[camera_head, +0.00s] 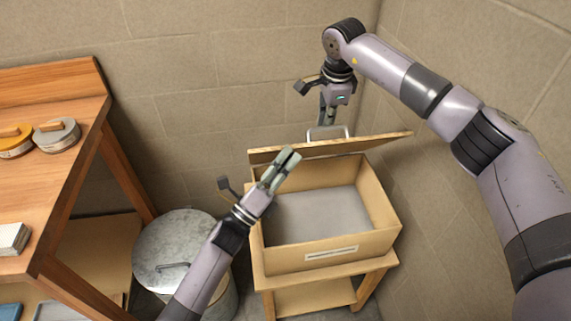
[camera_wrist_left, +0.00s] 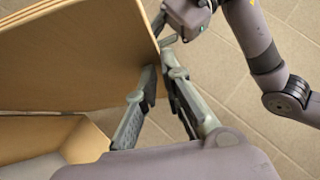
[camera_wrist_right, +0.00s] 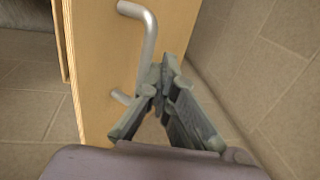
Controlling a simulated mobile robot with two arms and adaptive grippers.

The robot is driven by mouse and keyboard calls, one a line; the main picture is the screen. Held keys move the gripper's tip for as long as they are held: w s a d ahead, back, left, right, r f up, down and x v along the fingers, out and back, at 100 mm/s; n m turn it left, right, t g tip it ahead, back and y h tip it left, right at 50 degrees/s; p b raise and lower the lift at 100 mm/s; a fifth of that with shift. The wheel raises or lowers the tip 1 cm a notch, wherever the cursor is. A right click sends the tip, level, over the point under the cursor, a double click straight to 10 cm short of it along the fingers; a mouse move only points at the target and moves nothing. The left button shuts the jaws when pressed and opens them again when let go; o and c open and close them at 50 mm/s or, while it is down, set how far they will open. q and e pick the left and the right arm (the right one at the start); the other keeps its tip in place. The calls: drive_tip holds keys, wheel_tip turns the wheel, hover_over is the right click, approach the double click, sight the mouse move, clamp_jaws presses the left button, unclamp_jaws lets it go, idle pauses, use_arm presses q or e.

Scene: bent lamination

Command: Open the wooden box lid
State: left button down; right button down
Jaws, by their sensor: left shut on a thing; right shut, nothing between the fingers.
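The wooden box (camera_head: 330,250) stands open at the front, with a grey bottom inside. Its lid (camera_head: 375,143) is raised and tilted; it fills the upper left of the left wrist view (camera_wrist_left: 70,60). A metal handle (camera_head: 345,131) is on the lid's outer face and shows in the right wrist view (camera_wrist_right: 150,35). My left gripper (camera_head: 290,158) is shut on the lid near its left edge, its fingers (camera_wrist_left: 165,75) at the lid's edge. My right gripper (camera_head: 325,122) is shut and empty behind the lid, its fingertips (camera_wrist_right: 160,72) close beside the handle; contact is unclear.
The box rests on a small wooden stand (camera_head: 315,300). A metal bin (camera_head: 180,245) with a lid stands to its left. A wooden workbench (camera_head: 45,190) holds tins at far left. Walls stand close behind and to the right.

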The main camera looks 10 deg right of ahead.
use_arm(q)
drive_tip(key=shift+w+a+r+n+t, duration=0.2)
drive_tip(key=shift+w+r+n+t, duration=0.1)
drive_tip(key=shift+w, duration=0.1)
use_arm(e)
drive_tip(key=c, duration=2.4)
unclamp_jaws()
drive_tip(key=shift+s+a+f+g, duration=0.15)
drive_tip(key=shift+s+f+g, duration=0.15)
drive_tip(key=shift+s+f, duration=0.3)
drive_tip(key=c, duration=1.7)
unclamp_jaws()
drive_tip(key=shift+s+r, duration=0.1)
use_arm(q)
drive_tip(key=shift+s+d, duration=0.15)
drive_tip(key=shift+d, duration=0.1)
use_arm(e)
drive_tip(key=shift+d, duration=0.3)
use_arm(q)
drive_tip(key=shift+s+f, duration=0.15)
use_arm(e)
drive_tip(key=shift+r, duration=0.25)
